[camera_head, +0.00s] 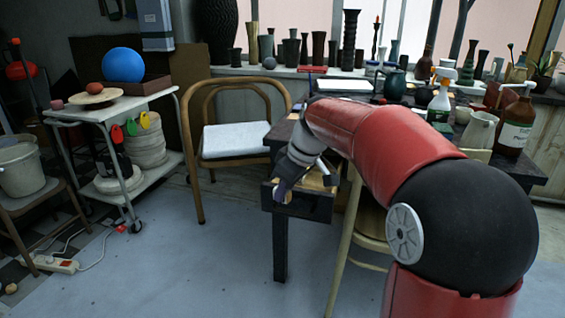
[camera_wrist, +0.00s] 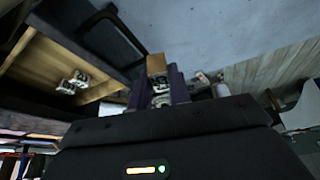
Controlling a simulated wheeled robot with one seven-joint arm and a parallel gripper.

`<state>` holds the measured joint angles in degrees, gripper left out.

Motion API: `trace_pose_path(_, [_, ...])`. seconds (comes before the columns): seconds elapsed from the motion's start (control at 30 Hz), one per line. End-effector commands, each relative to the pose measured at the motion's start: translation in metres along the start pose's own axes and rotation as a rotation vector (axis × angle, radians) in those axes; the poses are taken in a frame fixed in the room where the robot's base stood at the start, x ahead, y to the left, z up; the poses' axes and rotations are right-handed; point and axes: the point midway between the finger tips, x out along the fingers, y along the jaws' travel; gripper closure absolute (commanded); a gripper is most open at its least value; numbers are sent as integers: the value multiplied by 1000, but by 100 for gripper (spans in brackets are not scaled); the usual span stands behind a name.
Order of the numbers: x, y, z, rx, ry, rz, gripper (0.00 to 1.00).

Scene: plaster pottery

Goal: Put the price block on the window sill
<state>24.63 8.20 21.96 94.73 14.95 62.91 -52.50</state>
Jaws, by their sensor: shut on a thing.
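My gripper (camera_head: 286,188) is low at the open drawer (camera_head: 312,205) of the dark table. In the wrist view my gripper (camera_wrist: 165,80) is shut on a small block (camera_wrist: 157,65) with a tan face and black-and-white markings, apparently the price block. The dark fingers hide part of it. In the head view the block is too small and hidden to make out clearly. The window sill (camera_head: 262,71) runs along the back under the windows and holds many vases.
Another pale marked piece (camera_wrist: 74,83) lies in the wooden drawer interior. A chair (camera_head: 235,141) stands left of the table. Bottles and a white jug (camera_head: 478,131) crowd the tabletop. A trolley (camera_head: 130,180) with a blue ball (camera_head: 123,65) stands at left. Open floor lies in front.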

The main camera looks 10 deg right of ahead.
Motion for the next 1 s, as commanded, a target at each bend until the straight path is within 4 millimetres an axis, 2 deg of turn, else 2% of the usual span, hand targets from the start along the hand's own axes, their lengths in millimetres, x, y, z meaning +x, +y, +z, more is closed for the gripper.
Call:
trace_pose_path(0.17, [83, -15, 55, 178, -11, 63, 100])
trace_pose_path(0.3, [160, -26, 104, 349, -14, 133, 100])
trace_pose_path(0.4, [205, -32, 132, 450, -16, 175, 100])
trace_pose_path(0.5, [240, -35, 153, 529, -14, 210, 100])
trace_pose_path(0.63, [274, -39, 175, 610, -12, 247, 100])
trace_pose_path(0.87, [318, -43, 203, 712, -9, 291, 100])
trace_pose_path(1.0, [317, -40, 201, 719, 8, 294, 100])
